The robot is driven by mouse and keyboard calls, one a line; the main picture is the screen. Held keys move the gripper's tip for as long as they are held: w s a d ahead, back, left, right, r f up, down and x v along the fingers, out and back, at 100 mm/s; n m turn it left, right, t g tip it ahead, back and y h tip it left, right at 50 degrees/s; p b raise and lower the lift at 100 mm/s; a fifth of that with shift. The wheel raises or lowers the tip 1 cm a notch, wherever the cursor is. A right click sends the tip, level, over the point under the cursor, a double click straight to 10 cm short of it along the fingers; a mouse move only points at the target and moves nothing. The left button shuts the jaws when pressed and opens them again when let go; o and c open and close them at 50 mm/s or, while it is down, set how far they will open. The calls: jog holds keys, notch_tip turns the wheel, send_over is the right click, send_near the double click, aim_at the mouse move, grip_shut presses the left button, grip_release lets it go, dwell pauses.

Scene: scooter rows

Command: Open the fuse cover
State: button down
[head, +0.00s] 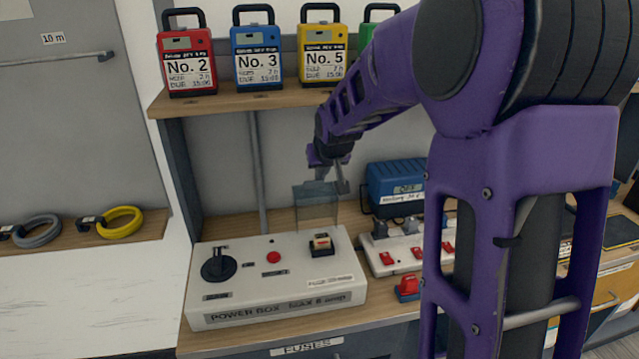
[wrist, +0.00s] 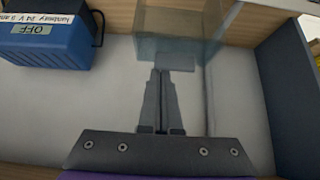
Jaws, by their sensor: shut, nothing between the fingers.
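The fuse cover is a clear, smoky flap (head: 312,208) standing upright at the back of the white power box (head: 270,288), raised off the fuse switch (head: 321,244). The switch, cream with a red part in a black base, lies uncovered in front of it. In the wrist view the shut fingertips (wrist: 161,74) point at the lower edge of the see-through flap (wrist: 178,30). I cannot tell whether they touch it.
The power box also carries a black knob (head: 219,266) and a red button (head: 274,257). To the right stand a blue unit (head: 396,184) and a white strip with red switches (head: 408,250). A shelf (head: 235,98) with several numbered packs is above.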

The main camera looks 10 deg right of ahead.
jog(key=shift+s+f+b, duration=0.15)
jog(key=shift+s+b, duration=0.2)
jog(key=shift+s, duration=0.15)
jog(key=shift+s+r, duration=0.3)
jog(key=shift+s, duration=0.45)
jog(key=shift+r, duration=0.15)
